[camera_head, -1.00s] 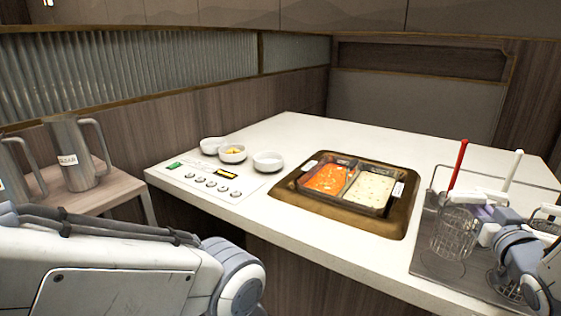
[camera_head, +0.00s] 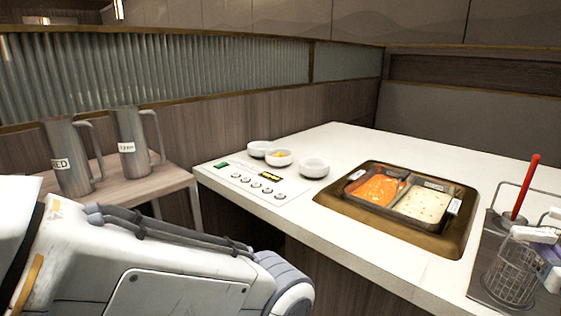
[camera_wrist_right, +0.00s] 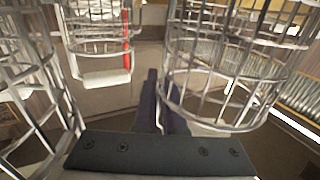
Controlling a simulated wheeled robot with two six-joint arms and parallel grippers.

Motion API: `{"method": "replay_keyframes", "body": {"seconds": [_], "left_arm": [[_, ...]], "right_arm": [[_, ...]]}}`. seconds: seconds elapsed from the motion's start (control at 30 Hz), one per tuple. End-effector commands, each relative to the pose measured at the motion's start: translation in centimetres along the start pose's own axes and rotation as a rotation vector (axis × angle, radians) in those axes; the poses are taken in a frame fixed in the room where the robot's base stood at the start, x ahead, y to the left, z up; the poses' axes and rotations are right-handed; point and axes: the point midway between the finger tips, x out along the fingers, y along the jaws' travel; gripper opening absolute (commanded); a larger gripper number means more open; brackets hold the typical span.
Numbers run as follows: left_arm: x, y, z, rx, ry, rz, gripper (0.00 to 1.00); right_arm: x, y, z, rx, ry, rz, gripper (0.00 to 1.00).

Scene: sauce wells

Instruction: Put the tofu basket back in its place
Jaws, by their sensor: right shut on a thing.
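A wire basket (camera_head: 512,277) with a white handle (camera_head: 533,234) is at the lower right of the head view, over the dark tray (camera_head: 488,287). I take it to be the tofu basket, though I can read no label on it. My right gripper (camera_head: 549,257) is beside it, partly cut off by the frame edge. The dark fingers (camera_wrist_right: 165,105) in the right wrist view are shut, with wire mesh (camera_wrist_right: 230,70) close on the right. The exact grip point is hidden. My left arm crosses the lower left; its gripper is out of view.
A sunken two-part pot (camera_head: 400,205) with red and white broth is in the white counter (camera_head: 410,262). A red-handled utensil (camera_head: 526,187) stands by the tray. Small bowls (camera_head: 314,168) sit behind the control panel (camera_head: 252,185). Metal pitchers (camera_head: 130,146) stand at left.

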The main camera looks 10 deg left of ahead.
Motion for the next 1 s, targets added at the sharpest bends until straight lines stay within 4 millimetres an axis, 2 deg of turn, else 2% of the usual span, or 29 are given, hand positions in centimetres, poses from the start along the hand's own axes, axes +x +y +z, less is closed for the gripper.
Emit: {"method": "replay_keyframes", "body": {"seconds": [0.47,0.5,0.57,0.6,0.8,0.87,0.93,0.97,1.0], "left_arm": [[0.48,-0.03,0.03,0.000,0.000,0.000,0.65],[0.49,-0.03,0.03,0.000,0.000,0.000,0.65],[0.49,-0.04,0.03,0.000,0.000,0.000,0.65],[0.50,-0.04,0.03,0.000,0.000,0.000,0.65],[0.51,-0.04,0.03,0.000,0.000,0.000,0.65],[0.53,-0.04,0.03,0.000,0.000,0.000,0.65],[0.53,-0.04,0.03,0.000,0.000,0.000,0.65],[0.54,-0.04,0.03,0.000,0.000,0.000,0.65],[0.54,-0.04,0.03,0.000,0.000,0.000,0.65]], "right_arm": [[-0.01,0.00,0.66,0.003,-0.003,0.001,0.00],[-0.02,0.00,0.69,0.004,-0.004,0.001,0.15],[-0.02,0.00,0.73,0.004,-0.005,0.001,0.38],[-0.03,0.00,0.77,0.005,-0.006,0.001,0.42],[-0.05,-0.01,0.91,0.006,-0.009,0.001,0.42],[-0.07,-0.02,1.03,0.007,-0.012,0.001,0.61],[-0.08,-0.02,1.07,0.008,-0.013,0.001,0.88],[-0.08,-0.02,1.09,0.009,-0.013,0.001,0.92],[-0.09,-0.02,1.11,0.009,-0.014,0.001,0.92]]}}
